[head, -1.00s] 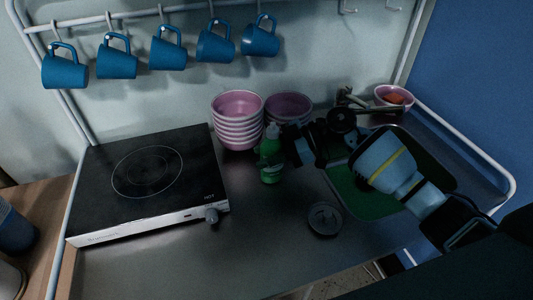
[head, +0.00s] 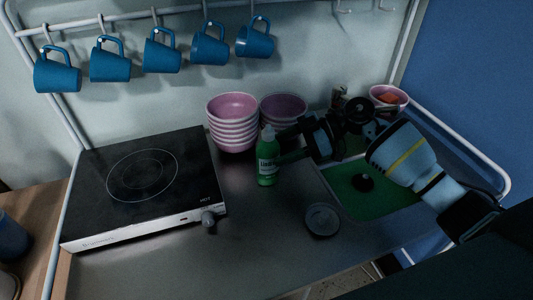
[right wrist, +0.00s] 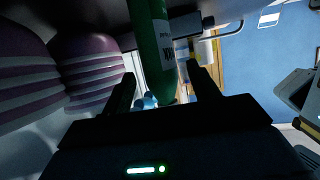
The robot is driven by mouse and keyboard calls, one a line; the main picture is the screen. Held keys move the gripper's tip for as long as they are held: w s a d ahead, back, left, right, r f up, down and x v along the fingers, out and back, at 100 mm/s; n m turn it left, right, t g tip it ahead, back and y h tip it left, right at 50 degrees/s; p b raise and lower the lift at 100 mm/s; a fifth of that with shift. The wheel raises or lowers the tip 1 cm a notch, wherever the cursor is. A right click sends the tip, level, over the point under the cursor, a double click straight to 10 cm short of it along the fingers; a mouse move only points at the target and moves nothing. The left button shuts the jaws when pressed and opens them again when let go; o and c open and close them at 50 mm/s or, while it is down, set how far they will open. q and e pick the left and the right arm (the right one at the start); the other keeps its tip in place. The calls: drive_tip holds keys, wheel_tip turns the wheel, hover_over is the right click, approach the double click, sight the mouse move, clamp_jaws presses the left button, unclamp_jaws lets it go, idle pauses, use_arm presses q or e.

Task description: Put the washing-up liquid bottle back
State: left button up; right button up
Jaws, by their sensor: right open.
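The green washing-up liquid bottle (head: 267,166) stands upright on the metal worktop, in front of the pink bowls and right of the hob. Its label faces the head camera. My right gripper (head: 283,147) is just to the right of the bottle, with its fingers pointing at it. In the right wrist view the gripper (right wrist: 160,78) is open, and the bottle (right wrist: 154,45) shows beyond and between the two fingertips. I cannot tell whether a finger touches it. My left gripper is not in view.
Stacked striped pink bowls (head: 232,122) stand close behind the bottle. A black hob (head: 144,181) is to the left. A round grey dish (head: 322,219) lies in front, beside a green mat (head: 378,197). Blue mugs (head: 209,50) hang from a rail.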

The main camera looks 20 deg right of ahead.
drive_tip(key=v, duration=0.6)
drive_tip(key=shift+d, duration=0.25)
drive_tip(key=shift+s+d, duration=0.1)
drive_tip(key=shift+s, duration=0.05)
